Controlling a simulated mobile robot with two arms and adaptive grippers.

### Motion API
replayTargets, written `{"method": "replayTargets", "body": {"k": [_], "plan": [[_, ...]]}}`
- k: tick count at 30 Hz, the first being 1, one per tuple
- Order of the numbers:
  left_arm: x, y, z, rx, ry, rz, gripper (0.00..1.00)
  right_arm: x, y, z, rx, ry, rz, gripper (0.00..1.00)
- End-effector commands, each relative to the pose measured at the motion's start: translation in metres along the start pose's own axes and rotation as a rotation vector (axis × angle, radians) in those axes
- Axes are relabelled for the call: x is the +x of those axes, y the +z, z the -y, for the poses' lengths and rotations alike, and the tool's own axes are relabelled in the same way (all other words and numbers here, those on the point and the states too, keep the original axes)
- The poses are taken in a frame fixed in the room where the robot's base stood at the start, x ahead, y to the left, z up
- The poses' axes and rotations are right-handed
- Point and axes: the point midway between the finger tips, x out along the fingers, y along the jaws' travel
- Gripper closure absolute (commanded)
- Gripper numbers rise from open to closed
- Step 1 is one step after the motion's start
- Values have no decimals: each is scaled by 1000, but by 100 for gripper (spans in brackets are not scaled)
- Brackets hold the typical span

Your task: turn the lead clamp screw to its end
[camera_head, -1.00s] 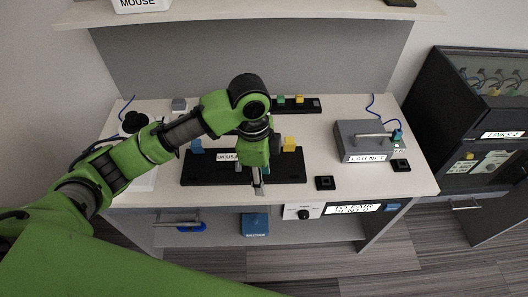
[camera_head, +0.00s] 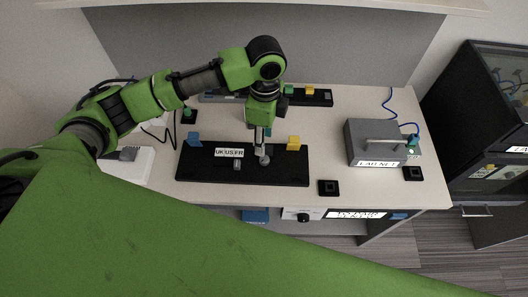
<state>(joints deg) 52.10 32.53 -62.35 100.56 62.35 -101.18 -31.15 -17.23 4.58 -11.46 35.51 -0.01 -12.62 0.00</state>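A black board (camera_head: 215,173) lies on the white bench top with a label reading "UK US FR" (camera_head: 229,152). A blue block (camera_head: 193,140) and a yellow block (camera_head: 293,143) stand at its back edge. A small round grey piece (camera_head: 264,159), possibly the clamp screw, shows on the board right of the label. My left gripper (camera_head: 259,149) points down at this piece from above and partly hides it. Its fingers are too small to tell open from shut, and contact is unclear. My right gripper is not in view.
A grey box with a handle (camera_head: 374,141) stands at the right, with a blue cable behind it. Small black square pads (camera_head: 328,188) lie near the front edge. A black strip with coloured blocks (camera_head: 318,96) is at the back. A dark cabinet (camera_head: 478,120) stands at right.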

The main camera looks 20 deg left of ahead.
Motion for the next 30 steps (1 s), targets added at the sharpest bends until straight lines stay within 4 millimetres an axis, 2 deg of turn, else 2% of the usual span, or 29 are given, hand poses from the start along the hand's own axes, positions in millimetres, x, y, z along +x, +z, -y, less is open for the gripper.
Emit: {"method": "replayTargets", "body": {"k": [6, 12, 18, 26, 30], "plan": [[47, 0, -1, -1, 4, 1, 62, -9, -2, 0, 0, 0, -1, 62], [77, 0, -1, 0, 1, 1, 62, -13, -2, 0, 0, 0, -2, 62], [89, 0, 0, 0, -1, 0, 62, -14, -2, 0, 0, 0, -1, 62], [90, 0, 0, 1, -1, 0, 62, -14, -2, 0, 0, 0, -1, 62], [90, 0, 0, 1, -1, 0, 98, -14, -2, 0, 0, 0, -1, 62]]}}
